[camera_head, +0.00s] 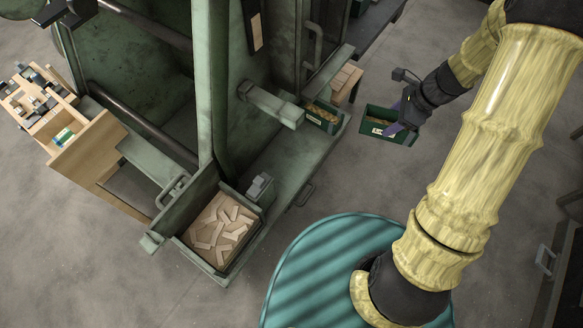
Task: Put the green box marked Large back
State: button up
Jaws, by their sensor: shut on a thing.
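A green box (378,133) with a white label hangs at the end of my arm, right of the green machine, with brownish contents inside. The label is too small to read. My gripper (400,126) is shut on the box's right side, and its dark wrist hides part of that side. A second green box (323,116) with similar contents sits on the machine's ledge, just left of the held box. The two boxes look apart, with a narrow gap between them.
The green machine frame (240,150) fills the middle. An open bin of wooden pieces (222,232) stands at its front. Wooden blocks (346,80) sit behind the second box. A wooden table with parts (85,150) is at left. Grey floor below the held box looks clear.

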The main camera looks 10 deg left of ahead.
jog(key=s+a+f+n+g+b, duration=0.2)
jog(key=s+a+f+n+b, duration=0.3)
jog(key=s+f+b, duration=0.6)
jog(key=s+a+b, duration=0.1)
jog(key=s+a, duration=0.1)
jog(key=s, duration=0.1)
jog(key=shift+a+n, duration=0.15)
jog(key=shift+n, duration=0.15)
jog(key=w+a+f, duration=0.1)
jog(key=w+a, duration=0.2)
jog(key=a, duration=0.6)
jog(key=w+a+f, duration=0.2)
jog(key=w+a, duration=0.2)
jog(key=a, duration=0.5)
jog(key=shift+w+f+p, duration=0.15)
jog(key=shift+w+p, duration=0.15)
jog(key=shift+f, duration=0.1)
